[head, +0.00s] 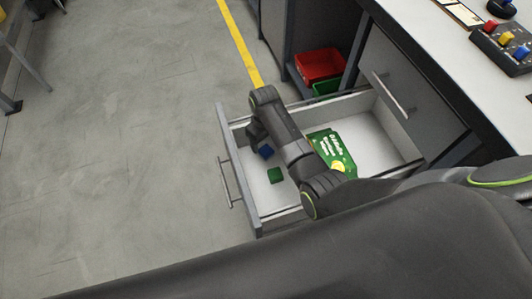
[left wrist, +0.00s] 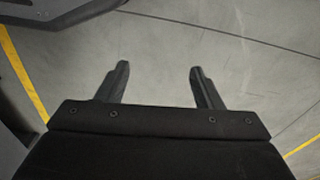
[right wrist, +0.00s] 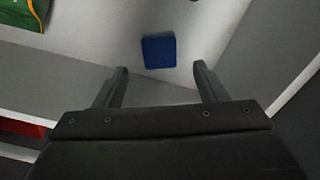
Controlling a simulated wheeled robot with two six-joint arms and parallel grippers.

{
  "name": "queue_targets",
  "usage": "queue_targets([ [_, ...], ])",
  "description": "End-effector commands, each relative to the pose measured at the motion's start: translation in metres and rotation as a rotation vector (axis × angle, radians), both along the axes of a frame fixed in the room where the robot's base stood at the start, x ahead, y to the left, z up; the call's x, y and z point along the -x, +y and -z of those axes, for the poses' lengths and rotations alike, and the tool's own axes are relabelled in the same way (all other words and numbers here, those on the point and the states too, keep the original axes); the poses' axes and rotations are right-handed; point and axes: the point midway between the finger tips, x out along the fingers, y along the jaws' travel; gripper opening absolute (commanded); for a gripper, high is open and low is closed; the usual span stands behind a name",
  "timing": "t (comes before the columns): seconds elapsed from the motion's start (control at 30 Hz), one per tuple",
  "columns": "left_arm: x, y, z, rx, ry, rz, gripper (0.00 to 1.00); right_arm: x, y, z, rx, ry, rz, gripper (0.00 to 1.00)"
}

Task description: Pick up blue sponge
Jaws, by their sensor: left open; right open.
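The blue sponge (head: 266,152) lies on the floor of the open drawer (head: 226,143), close to its front panel. In the right wrist view the blue sponge (right wrist: 159,51) is a small blue block ahead of the fingertips, between their lines. My right gripper (right wrist: 160,80) is open and empty, above the drawer and apart from the sponge. In the head view my right arm reaches over the drawer and hides part of it; its fingers are hard to make out there. My left gripper (left wrist: 158,68) is open and empty over bare floor.
A green block (head: 275,175) lies near the sponge, and a green package (head: 330,148) lies deeper in the drawer. A red bin (head: 319,65) stands on a low shelf beyond. The workbench (head: 440,40) is at the right.

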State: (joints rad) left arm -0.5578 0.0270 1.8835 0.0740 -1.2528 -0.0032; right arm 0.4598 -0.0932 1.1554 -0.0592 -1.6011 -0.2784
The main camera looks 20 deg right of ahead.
Motion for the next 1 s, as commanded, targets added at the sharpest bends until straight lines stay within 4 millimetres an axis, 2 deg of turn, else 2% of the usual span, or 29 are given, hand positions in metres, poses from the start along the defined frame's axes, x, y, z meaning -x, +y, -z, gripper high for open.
queue_targets([
  [0.23,-0.002,-0.002,-0.007,0.009,-0.011,-0.002,0.61,0.000,0.000,0.014,0.001,0.002,0.000,0.65],
  [0.53,-0.009,-0.007,-0.026,0.034,-0.070,-0.002,0.61,0.000,0.000,0.052,0.000,0.000,0.000,0.65],
  [0.83,-0.011,-0.008,-0.030,0.038,-0.080,-0.002,0.61,0.000,0.000,0.055,0.000,-0.001,0.000,0.65],
  [1.0,-0.011,-0.008,-0.030,0.038,-0.080,-0.002,0.61,0.000,0.000,0.055,0.000,-0.001,0.000,0.45],
])
